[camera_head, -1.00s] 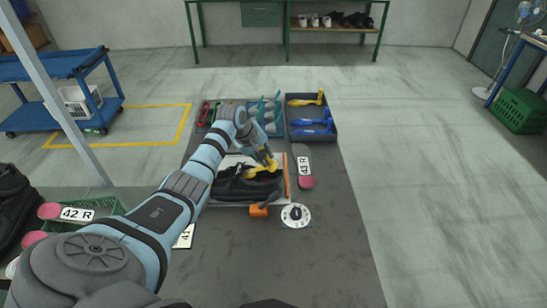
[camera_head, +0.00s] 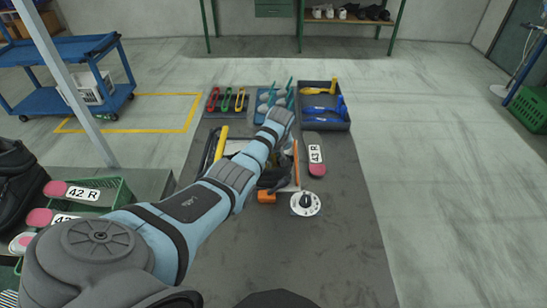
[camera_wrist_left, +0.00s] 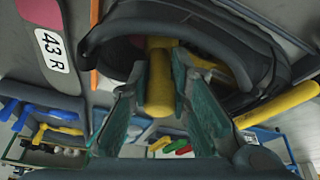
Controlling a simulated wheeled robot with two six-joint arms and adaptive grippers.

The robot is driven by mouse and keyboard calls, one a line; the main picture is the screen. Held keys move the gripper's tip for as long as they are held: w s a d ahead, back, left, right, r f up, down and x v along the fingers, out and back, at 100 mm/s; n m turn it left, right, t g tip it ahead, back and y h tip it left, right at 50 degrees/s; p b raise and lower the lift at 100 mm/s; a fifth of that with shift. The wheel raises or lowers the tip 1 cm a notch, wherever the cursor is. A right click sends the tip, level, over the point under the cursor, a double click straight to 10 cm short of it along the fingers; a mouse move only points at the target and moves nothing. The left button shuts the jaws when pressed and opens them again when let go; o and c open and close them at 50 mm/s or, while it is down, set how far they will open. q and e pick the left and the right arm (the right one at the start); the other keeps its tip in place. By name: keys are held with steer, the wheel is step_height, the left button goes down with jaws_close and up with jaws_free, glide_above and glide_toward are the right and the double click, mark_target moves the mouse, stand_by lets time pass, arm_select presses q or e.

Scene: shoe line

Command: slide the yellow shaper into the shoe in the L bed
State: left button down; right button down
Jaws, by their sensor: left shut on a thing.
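The black shoe (camera_wrist_left: 120,48) fills the upper part of the left wrist view, its opening facing my left gripper (camera_wrist_left: 158,85). That gripper is shut on the upright handle of the yellow shaper (camera_wrist_left: 160,104). A curved yellow part of the shaper (camera_wrist_left: 222,62) lies against the shoe opening; how deep it sits inside, I cannot tell. In the head view, my left arm covers the gripper, the shaper and most of the shoe; only dark shoe edges (camera_head: 270,181) show beside the arm. My right gripper is out of view.
A dark tray (camera_head: 337,125) with yellow and blue shapers stands behind. The mat's right front is clear.

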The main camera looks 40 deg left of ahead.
arm_select(q)
steer(key=c, duration=1.4)
jaws_free()
steer(key=shift+r, duration=0.1)
steer(key=shift+r+p, duration=1.5)
steer(key=shift+p, duration=0.35)
step_height(320, 180, up, 7)
steer(key=p, duration=0.7)
steer(key=shift+r+p, duration=0.1)
steer(key=shift+p, duration=0.25)
